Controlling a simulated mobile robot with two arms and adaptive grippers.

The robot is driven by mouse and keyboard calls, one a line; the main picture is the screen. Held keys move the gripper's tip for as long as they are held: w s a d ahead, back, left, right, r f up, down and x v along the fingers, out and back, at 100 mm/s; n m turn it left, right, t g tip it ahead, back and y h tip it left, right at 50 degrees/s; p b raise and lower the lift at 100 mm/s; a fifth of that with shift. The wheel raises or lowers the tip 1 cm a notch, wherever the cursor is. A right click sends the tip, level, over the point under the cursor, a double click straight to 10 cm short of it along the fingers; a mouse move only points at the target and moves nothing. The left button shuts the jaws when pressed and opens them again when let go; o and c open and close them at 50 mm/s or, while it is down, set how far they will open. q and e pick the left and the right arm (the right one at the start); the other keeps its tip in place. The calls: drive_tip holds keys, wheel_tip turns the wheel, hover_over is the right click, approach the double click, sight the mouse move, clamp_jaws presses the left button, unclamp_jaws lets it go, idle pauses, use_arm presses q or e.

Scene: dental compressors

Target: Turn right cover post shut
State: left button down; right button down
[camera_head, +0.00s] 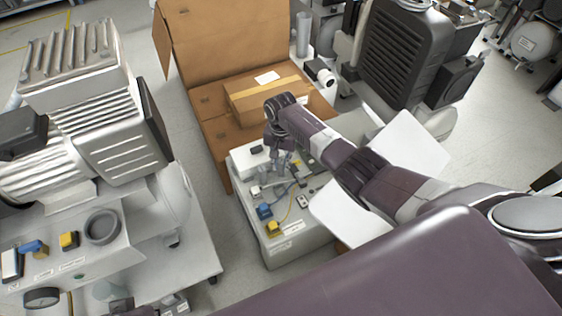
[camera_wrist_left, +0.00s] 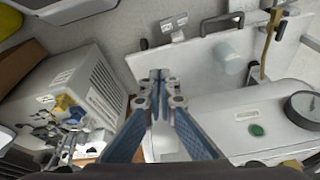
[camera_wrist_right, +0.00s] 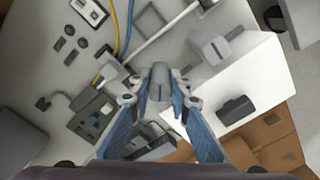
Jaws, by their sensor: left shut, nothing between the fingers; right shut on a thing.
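In the right wrist view my right gripper (camera_wrist_right: 159,90) is shut on a grey post with a slot in its top (camera_wrist_right: 158,76). A second grey slotted post (camera_wrist_right: 212,46) stands further up, apart from the fingers. Both posts are by a white cover with a dark handle (camera_wrist_right: 260,75). In the head view my right gripper (camera_head: 282,163) reaches down over the white control box (camera_head: 290,246); the held post is too small to make out there. In the left wrist view my left gripper (camera_wrist_left: 160,88) is shut and empty, above the floor beside the compressor stand.
Small switches and a green circuit board (camera_wrist_right: 92,122) lie close to the right gripper, with blue and yellow cables (camera_wrist_right: 125,28). A cardboard box (camera_head: 270,98) stands behind the control box. A large compressor (camera_head: 95,110) stands at left. A white panel (camera_head: 400,150) lies under my right arm.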

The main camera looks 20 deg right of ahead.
drive_tip(key=shift+r+n, duration=0.1)
drive_tip(key=shift+n, duration=0.4)
drive_tip(key=n+p, duration=0.1)
drive_tip(key=n, duration=0.3)
drive_tip(key=shift+p, duration=0.4)
use_arm(q)
drive_tip(key=s+x, duration=0.1)
drive_tip(key=x, duration=0.6)
drive_tip(key=shift+w+f+g, duration=0.15)
drive_tip(key=shift+f+g, duration=0.15)
drive_tip(key=shift+f, duration=0.15)
use_arm(e)
drive_tip(key=shift+s+n, duration=0.1)
drive_tip(key=shift+n, duration=1.6)
use_arm(q)
drive_tip(key=shift+d+f+p, duration=0.15)
drive_tip(key=shift+p, duration=0.15)
use_arm(e)
drive_tip(key=c, duration=2.1)
unclamp_jaws()
